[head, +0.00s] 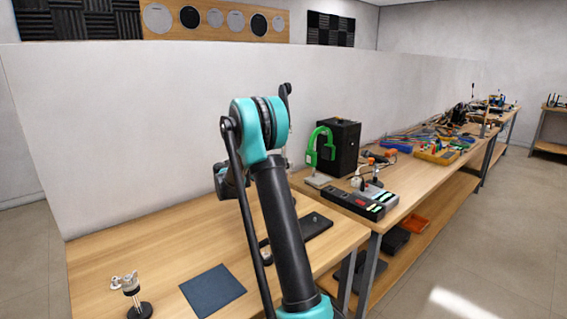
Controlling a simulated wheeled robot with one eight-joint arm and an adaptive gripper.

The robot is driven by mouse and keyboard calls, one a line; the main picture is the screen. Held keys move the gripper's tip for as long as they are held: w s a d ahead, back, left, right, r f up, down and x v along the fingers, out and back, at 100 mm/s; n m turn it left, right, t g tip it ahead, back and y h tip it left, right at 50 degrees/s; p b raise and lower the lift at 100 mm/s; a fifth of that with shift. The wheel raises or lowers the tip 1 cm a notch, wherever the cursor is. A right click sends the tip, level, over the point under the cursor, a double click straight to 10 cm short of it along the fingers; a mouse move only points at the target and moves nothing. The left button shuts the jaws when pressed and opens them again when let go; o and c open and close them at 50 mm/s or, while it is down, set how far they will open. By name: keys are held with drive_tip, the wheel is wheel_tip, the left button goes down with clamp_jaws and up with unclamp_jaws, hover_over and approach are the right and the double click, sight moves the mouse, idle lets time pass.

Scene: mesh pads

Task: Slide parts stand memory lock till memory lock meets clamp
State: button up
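A small stand with a round black base, an upright post and a silver head (132,292) is on the near table at the lower left. It may be the parts stand, but I cannot make out a memory lock. A green C-shaped thing on a pale base (320,150), possibly the clamp, stands on the farther bench beside a black box. My arm rises through the middle of the head view. Its far end is mostly hidden behind my own links, with only dark parts showing, so my gripper's fingers cannot be made out.
A dark blue square mat (212,290) lies on the near table. A flat black plate (316,226) lies right of my arm. The left tabletop is mostly clear; a white wall stands behind.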

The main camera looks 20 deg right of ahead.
drive_tip(key=o, duration=0.4)
drive_tip(key=s+a, duration=0.1)
drive_tip(key=a, duration=1.1)
